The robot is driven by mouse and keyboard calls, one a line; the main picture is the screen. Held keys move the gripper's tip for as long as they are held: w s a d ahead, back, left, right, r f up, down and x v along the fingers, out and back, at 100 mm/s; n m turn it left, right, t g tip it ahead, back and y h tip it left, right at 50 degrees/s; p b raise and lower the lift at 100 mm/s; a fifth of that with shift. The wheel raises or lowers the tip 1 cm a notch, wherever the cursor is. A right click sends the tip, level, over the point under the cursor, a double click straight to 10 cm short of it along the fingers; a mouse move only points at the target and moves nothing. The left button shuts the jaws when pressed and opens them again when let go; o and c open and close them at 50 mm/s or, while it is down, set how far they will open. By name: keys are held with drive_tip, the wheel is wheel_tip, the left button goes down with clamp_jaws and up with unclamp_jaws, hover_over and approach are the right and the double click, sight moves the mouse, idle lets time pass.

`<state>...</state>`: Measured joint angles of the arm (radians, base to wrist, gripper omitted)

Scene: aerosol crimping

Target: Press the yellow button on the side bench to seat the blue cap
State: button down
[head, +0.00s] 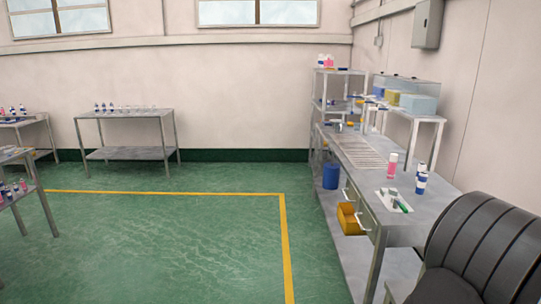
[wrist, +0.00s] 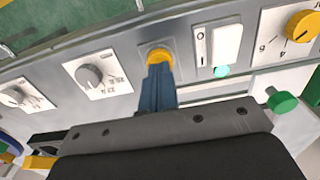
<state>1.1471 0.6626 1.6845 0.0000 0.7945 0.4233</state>
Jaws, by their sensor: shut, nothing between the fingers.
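The yellow button (wrist: 158,54) sits in a square plate on a grey control panel in the wrist view. My gripper (wrist: 158,70) is shut and empty. Its blue-grey fingertips point straight at the button and cover its lower part. They are at or very near the button; I cannot tell if they touch or press it. In the head view my gripper does not show, and I cannot make out the button there. I cannot pick out the blue cap being seated in either view.
Beside the button are a grey dial (wrist: 90,76), a white rocker switch (wrist: 227,45), a teal lamp (wrist: 221,71) and a yellow knob (wrist: 302,26). A green knob (wrist: 282,102) stands at right. In the head view, a workbench (head: 421,218) holds bottles; the green floor (head: 170,245) is open.

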drive_tip(key=shift+f, duration=0.55)
drive_tip(key=shift+r, duration=0.1)
wheel_tip(320, 180, up, 11)
drive_tip(key=shift+f, duration=0.2)
idle(1.1)
drive_tip(key=shift+f, duration=4)
drive_tip(key=shift+r, duration=0.1)
